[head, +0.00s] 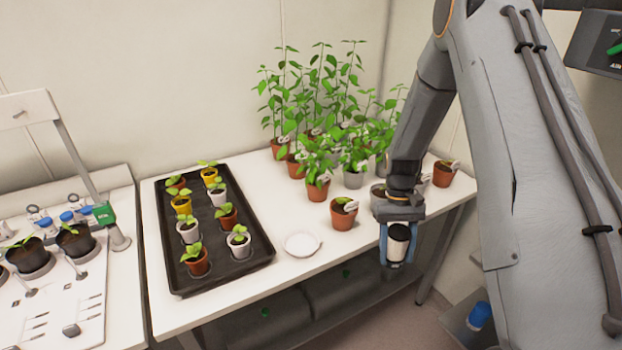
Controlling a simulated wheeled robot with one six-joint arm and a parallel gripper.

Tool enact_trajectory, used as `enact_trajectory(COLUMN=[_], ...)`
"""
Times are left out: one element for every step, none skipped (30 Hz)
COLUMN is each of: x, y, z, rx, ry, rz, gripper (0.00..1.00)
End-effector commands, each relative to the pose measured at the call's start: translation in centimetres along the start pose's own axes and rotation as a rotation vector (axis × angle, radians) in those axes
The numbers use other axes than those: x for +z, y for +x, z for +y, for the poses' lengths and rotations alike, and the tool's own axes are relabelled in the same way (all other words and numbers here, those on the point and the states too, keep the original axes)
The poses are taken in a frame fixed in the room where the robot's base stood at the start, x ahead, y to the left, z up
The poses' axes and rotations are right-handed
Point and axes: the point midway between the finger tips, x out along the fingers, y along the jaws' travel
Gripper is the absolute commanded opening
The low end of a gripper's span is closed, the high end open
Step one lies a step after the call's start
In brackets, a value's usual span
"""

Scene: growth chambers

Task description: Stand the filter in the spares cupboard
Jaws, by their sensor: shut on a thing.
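My gripper (397,264) points down just off the front edge of the white table, at the right of the head view. It is shut on a small cylinder, white at the top and dark below, which looks like the filter (398,233). The fingers stand on either side of it and hide part of it. The filter looks roughly upright and hangs clear of the table. I cannot make out a spares cupboard in this view.
The white table (291,208) bears a black tray (217,240) of seedling pots, a white saucer (302,244) and several potted plants (317,188). A white bench rig (60,290) stands left. A blue-topped item (480,314) sits low at right. Bare floor shows below my gripper.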

Motion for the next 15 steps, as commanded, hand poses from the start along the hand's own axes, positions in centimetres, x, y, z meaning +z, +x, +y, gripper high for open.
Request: enact_trajectory(x=[0.5,0.7,0.9,1.1,0.8,0.8,0.9,0.9,1.1,1.2,1.3,1.5,1.7,2.0,2.3], y=[-0.7,-0.9,-1.2,-1.4,-1.8,-2.3,-2.7,-3.1,-3.7,-4.2,-4.7,-5.3,-5.9,-6.5,-7.3], z=[0.0,0.0,0.0,0.0,-1.0,-1.8,-2.5,-3.1,-4.0,-4.8,-5.5,-6.6,-7.4,-8.4,-9.7], rx=[0.0,0.0,0.0,0.0,0.011,0.021,0.029,0.036,0.047,0.056,0.064,0.077,0.088,0.1,0.116], ry=[0.0,0.0,0.0,0.0,-0.028,-0.054,-0.073,-0.093,-0.121,-0.143,-0.165,-0.197,-0.224,-0.254,-0.294], rz=[0.0,0.0,0.0,0.0,0.003,0.004,0.005,0.005,0.005,0.006,0.007,0.006,0.007,0.008,0.008], gripper=[0.23,0.23,0.23,0.23,0.23,0.23,0.23,0.23,0.23,0.23,0.23,0.23,0.23,0.23,0.23])
